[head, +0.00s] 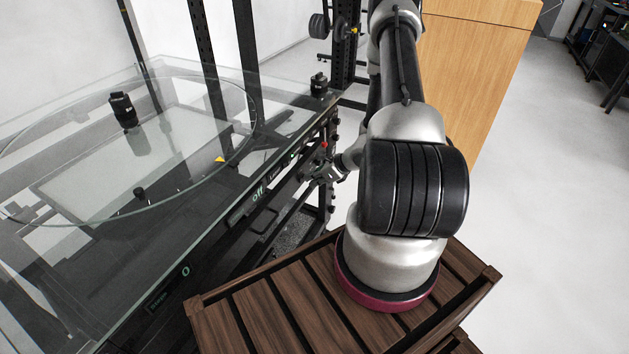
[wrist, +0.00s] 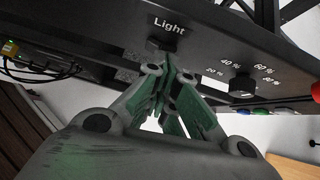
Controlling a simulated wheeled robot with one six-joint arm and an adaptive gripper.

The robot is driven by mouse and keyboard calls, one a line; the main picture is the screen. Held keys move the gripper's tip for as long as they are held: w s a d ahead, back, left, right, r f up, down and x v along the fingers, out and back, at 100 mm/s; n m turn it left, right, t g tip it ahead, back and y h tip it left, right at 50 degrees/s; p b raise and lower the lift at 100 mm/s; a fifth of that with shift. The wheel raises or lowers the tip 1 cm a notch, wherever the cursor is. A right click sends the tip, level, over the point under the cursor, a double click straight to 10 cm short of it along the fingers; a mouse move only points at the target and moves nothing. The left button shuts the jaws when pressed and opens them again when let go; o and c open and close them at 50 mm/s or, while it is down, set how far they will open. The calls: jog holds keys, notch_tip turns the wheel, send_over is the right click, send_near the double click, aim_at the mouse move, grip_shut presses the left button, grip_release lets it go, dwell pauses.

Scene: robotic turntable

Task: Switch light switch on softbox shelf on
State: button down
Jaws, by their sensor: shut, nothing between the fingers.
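The black front panel of the softbox shelf (wrist: 110,32) fills the top of the wrist view, with a white "Light" label. The light switch (wrist: 158,46) is a small dark piece just under that label, partly hidden by my fingertips; I cannot tell its position. My gripper (wrist: 168,82) is shut and empty, its green-grey fingers pointing at the switch. The fingertips overlap the switch's lower edge in the picture, and I cannot tell whether they touch it. In the head view my gripper (head: 322,172) is beside the shelf's front edge, and the switch cannot be made out.
A black dial (wrist: 242,84) with percent marks is right of the switch, near coloured buttons. A glass turntable (head: 60,215) tops the shelf, carrying small black objects. A display (head: 258,193) reads "off". A wooden cabinet (head: 475,70) stands behind my arm; floor at right is clear.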

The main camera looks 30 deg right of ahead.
jog(key=shift+w+n+y, duration=0.3)
jog(key=shift+w+n, duration=0.05)
jog(key=shift+n, duration=0.05)
jog(key=shift+s, duration=0.1)
jog(key=shift+s+a, duration=0.55)
jog(key=shift+a, duration=0.2)
jog(key=s+d+r, duration=0.7)
jog(key=d, duration=0.2)
jog(key=shift+s+r, duration=0.1)
